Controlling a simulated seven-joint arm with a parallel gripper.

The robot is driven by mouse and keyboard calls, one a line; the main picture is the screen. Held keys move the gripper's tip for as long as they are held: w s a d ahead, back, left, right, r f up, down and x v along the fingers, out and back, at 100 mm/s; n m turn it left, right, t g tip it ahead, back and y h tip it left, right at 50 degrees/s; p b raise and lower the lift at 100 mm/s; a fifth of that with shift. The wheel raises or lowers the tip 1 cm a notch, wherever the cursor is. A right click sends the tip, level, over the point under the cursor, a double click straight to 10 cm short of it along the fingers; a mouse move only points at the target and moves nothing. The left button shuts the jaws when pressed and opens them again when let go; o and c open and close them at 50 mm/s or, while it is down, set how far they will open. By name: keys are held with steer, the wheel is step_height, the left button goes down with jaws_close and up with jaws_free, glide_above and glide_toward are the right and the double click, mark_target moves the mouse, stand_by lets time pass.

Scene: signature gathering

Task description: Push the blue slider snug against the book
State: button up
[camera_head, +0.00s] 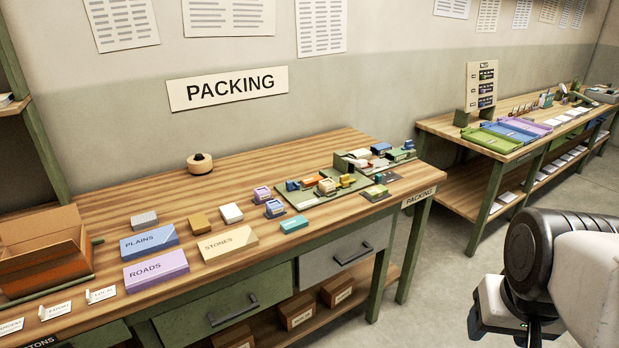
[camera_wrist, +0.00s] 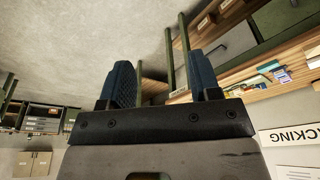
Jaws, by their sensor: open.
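My gripper (camera_wrist: 160,82) is open and empty in the wrist view, its two dark fingers apart with floor and table legs behind. In the head view my wrist is at the lower right, over the floor and clear of both tables. Green fixtures (camera_head: 291,187) with small coloured parts stand at the right end of the packing table. A blue-topped piece (camera_head: 380,148) sits in the rear fixture; I cannot tell if it is the blue slider. The book cannot be told apart for certain.
Large blue PLAINS (camera_head: 149,242) and purple ROADS (camera_head: 156,269) boxes, a STONES box (camera_head: 228,245) and an open carton (camera_head: 45,262) stand further left. A second table at right holds green, blue (camera_head: 514,129) and purple trays. Floor between the tables is clear.

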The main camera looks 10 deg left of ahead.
steer(key=shift+w+a+r, duration=0.1)
steer(key=shift+w+r, duration=0.15)
steer(key=shift+w, duration=0.15)
steer(key=shift+c, duration=0.5)
steer(key=w+a+r+n, duration=0.3)
steer(key=w+a+n, duration=0.1)
steer(key=w, duration=0.6)
steer(key=w+a+r+n+g, duration=0.1)
steer(key=w+a+r+n, duration=0.2)
steer(key=w, duration=0.7)
steer(key=w+a+r+n, duration=0.2)
steer(key=w+a+n, duration=0.2)
steer(key=w, duration=0.6)
steer(key=n+g, duration=0.2)
steer(key=n, duration=1.4)
glide_above(288, 182)
steer(key=f, duration=2.1)
steer(key=shift+d, duration=0.35)
steer(key=shift+w+a+f, duration=0.1)
steer(key=shift+a+f, duration=0.3)
